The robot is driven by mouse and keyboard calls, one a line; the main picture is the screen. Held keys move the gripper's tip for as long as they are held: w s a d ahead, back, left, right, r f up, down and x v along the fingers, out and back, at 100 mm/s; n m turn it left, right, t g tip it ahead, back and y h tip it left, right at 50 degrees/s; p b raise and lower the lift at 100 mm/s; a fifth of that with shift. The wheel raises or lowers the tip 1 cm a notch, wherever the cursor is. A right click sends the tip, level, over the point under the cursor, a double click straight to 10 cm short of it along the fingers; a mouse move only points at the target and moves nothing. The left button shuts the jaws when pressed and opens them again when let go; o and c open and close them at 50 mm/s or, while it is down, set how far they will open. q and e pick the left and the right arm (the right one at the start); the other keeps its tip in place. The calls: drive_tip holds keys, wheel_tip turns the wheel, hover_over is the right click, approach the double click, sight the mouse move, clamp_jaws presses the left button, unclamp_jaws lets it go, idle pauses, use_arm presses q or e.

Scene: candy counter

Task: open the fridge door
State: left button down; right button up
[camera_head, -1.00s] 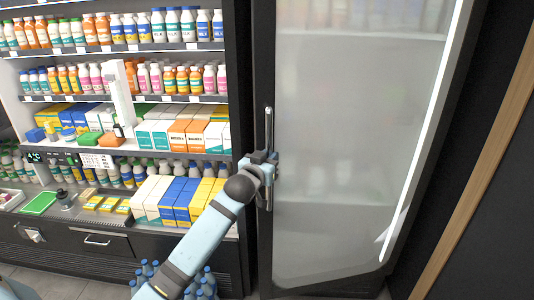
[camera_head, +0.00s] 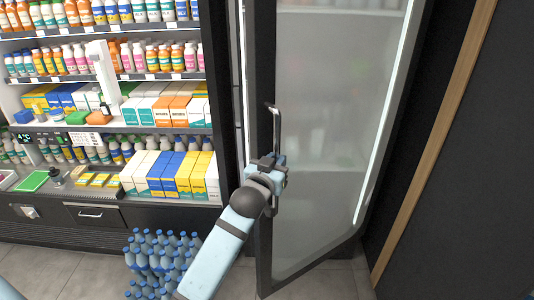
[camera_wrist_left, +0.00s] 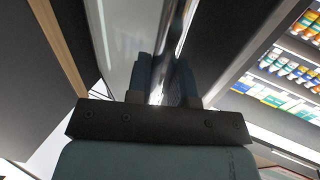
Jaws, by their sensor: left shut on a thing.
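The fridge door (camera_head: 325,150) has a dark frame and a large frosted glass pane. It stands ajar, with a gap along its left edge beside the shelving. Its vertical metal handle (camera_head: 275,125) is on the left side of the frame. My left gripper (camera_head: 272,168) is shut on the handle around its middle. In the left wrist view the shiny handle (camera_wrist_left: 177,45) runs between the two dark fingers of the gripper (camera_wrist_left: 168,82). The fridge's inside is mostly hidden behind the frosted pane. My right gripper is not in view.
Open shelving (camera_head: 108,78) with bottles and boxes stands left of the fridge. Several blue-capped bottles (camera_head: 150,255) stand on the floor below it, close to my left arm. A dark wall with a wooden strip (camera_head: 435,140) is at the right. Some tiled floor (camera_head: 325,285) is free below the door.

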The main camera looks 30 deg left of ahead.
use_arm(q)
drive_tip(key=d, duration=0.1)
drive_tip(key=s+d, duration=0.1)
drive_tip(key=d, duration=0.3)
drive_tip(key=shift+s+d+r, duration=0.1)
drive_tip(key=shift+s, duration=0.25)
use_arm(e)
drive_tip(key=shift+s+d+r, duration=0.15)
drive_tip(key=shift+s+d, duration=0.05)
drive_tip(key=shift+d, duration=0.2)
use_arm(q)
drive_tip(key=c, duration=1)
unclamp_jaws()
drive_tip(key=shift+w, duration=0.1)
drive_tip(key=shift+c, duration=0.2)
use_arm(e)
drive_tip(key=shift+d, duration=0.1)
